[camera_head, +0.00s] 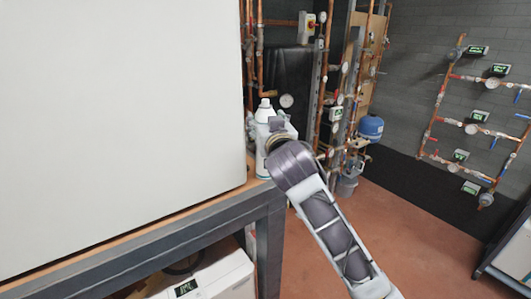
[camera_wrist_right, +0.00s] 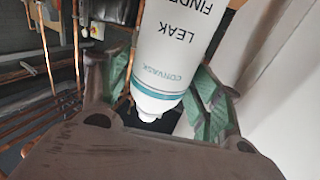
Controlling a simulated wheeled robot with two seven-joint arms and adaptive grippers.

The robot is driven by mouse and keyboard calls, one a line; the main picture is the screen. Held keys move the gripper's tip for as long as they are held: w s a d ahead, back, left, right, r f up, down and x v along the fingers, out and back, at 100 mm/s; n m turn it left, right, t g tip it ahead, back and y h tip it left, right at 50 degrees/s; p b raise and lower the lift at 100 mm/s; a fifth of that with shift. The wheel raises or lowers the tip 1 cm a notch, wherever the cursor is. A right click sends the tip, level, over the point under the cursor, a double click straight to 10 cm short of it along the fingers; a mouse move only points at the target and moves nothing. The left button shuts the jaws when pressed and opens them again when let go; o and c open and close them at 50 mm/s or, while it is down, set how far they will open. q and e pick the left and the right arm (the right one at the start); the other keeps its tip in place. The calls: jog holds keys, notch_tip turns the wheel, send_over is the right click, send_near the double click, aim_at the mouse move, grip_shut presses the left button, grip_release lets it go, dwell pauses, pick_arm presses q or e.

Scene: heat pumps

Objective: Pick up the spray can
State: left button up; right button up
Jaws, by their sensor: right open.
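The spray can (camera_head: 262,140) is white with a teal band. It stands upright near the end of the bench, beside the large white box, and my right arm partly covers it in the head view. In the right wrist view the can (camera_wrist_right: 178,45) appears upside down, with "LEAK" lettering, between the green-padded fingers. My right gripper (camera_head: 277,127) is at the can, with its open fingers on either side of it. I cannot tell whether either finger touches it. My left gripper is out of view.
The large white box (camera_head: 120,120) fills the left of the bench (camera_head: 190,228). Copper pipes with gauges (camera_head: 287,101) stand behind the can. Red floor (camera_head: 430,240) is clear at right.

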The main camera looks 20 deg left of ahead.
aim_at(267, 103)
grip_shut()
dwell(0.4)
jog(key=shift+r, duration=0.2)
jog(key=shift+w+d+r+b, duration=0.1)
jog(key=shift+w+r+b, duration=0.05)
jog(key=shift+b, duration=0.15)
notch_tip(267, 103, up, 5)
jog(key=shift+f+b, duration=0.2)
jog(key=shift+b, duration=0.25)
jog(key=shift+w+d+r, duration=0.1)
jog(key=shift+r, duration=0.8)
jog(key=w+d+b, duration=0.3)
jog(key=w+d, duration=0.9)
jog(key=w, duration=0.3)
jog(key=shift+w, duration=0.15)
